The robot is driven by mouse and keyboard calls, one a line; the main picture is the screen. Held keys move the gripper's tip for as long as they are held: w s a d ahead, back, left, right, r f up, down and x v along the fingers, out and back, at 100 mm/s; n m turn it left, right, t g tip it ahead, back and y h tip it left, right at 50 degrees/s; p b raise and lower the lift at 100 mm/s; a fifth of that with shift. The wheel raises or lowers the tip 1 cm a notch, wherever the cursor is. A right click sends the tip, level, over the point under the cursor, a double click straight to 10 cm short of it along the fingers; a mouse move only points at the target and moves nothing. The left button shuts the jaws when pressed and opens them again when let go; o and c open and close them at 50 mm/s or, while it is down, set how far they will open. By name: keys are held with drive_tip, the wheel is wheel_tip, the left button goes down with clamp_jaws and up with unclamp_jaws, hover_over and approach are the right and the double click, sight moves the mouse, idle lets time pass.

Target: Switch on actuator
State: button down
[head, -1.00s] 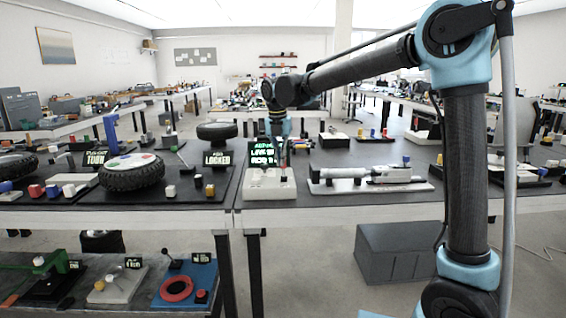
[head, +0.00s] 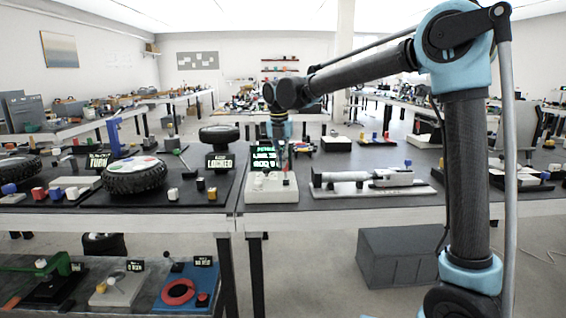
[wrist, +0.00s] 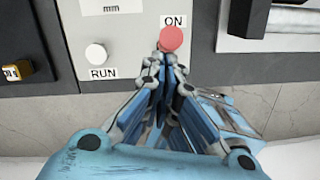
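The actuator's control box (head: 270,186) stands on the table in the middle of the head view, with a dark display (head: 264,158) showing green text. In the wrist view its grey panel (wrist: 120,45) carries a red round button (wrist: 171,39) under an ON label and a white button (wrist: 96,54) above a RUN label. My gripper (wrist: 172,68) has its fingertips together just below the red button in the picture; whether they touch it I cannot tell. In the head view my gripper (head: 285,170) points down over the box. The actuator (head: 362,178) with a silver rod lies right of the box.
A tyre device (head: 135,174) and a LOCKED sign (head: 219,163) stand left of the box on a dark board. Table room in front of the box is narrow.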

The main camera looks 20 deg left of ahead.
wheel_tip(320, 180, up, 11)
drive_tip(key=s, duration=0.2)
drive_tip(key=shift+s+a, duration=0.3)
idle(0.4)
